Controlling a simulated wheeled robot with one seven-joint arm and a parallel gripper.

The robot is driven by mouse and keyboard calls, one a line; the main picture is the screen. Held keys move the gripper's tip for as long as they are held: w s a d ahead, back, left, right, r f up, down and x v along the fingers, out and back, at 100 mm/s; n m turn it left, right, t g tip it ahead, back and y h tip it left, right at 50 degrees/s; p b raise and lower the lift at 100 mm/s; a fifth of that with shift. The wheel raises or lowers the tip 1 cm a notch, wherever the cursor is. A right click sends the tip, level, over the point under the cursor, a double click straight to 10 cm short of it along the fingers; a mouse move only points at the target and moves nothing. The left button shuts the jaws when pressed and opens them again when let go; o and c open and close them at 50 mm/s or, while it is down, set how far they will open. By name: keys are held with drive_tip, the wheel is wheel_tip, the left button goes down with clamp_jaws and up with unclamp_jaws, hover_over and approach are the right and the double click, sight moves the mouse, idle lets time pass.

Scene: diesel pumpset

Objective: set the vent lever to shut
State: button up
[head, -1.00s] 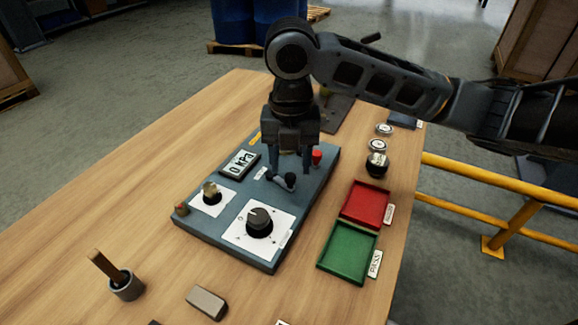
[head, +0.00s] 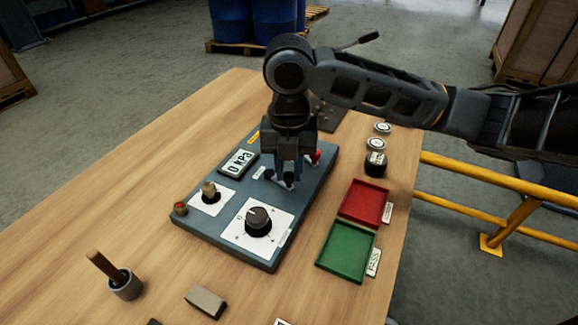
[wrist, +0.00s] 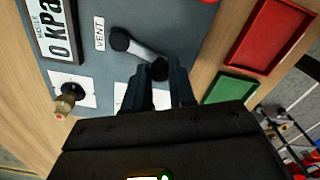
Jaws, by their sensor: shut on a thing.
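The vent lever (wrist: 142,53) is a pale bar on the grey-blue panel (head: 222,228), beside the VENT label (wrist: 99,34). It has a round black pivot at one end and a black knob (wrist: 159,68) at the other. In the wrist view the bar slants down and right from the pivot to the knob. My gripper (head: 280,181) is low over the panel, also seen in the wrist view (wrist: 161,76), with its fingers shut on the knob end of the lever. The fingers hide part of the knob.
The panel also carries a 0 kPa display (head: 240,162), a black dial (head: 258,220), a brass valve (head: 209,191) and a red button (head: 315,157). Red (head: 365,202) and green (head: 346,251) trays lie to the right. A cup (head: 125,285) and a block (head: 205,301) stand in front.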

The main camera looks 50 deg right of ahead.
clamp_jaws()
drive_tip(key=shift+a, duration=0.1)
drive_tip(key=a+m, duration=0.1)
drive_tip(key=m, duration=0.2)
drive_tip(key=shift+w+a, duration=0.1)
drive_tip(key=shift+a, duration=0.05)
drive_tip(key=m, duration=0.1)
drive_tip(key=a+m+p, duration=0.1)
drive_tip(key=m, duration=0.1)
drive_tip(key=shift+w+a+m, duration=0.25)
drive_tip(key=shift+w+m, duration=0.05)
drive_tip(key=shift+w, duration=0.1)
drive_tip(key=shift+w+a+r+m+p, duration=0.1)
drive_tip(key=shift+w+a+m+p, duration=0.15)
drive_tip(key=shift+m, duration=0.35)
drive_tip(key=shift+w+a+m+p, duration=0.1)
drive_tip(key=shift+a+m+p, duration=0.15)
drive_tip(key=shift+m, duration=0.35)
drive_tip(key=shift+w+a+m+p, duration=0.1)
drive_tip(key=shift+w+m+p, duration=0.2)
drive_tip(key=shift+m, duration=0.3)
drive_tip(key=shift+w+a+m+p, duration=0.1)
drive_tip(key=shift+w+m+p, duration=0.1)
drive_tip(key=shift+m+p, duration=0.3)
drive_tip(key=o, duration=0.9)
unclamp_jaws()
drive_tip(key=shift+c, duration=0.2)
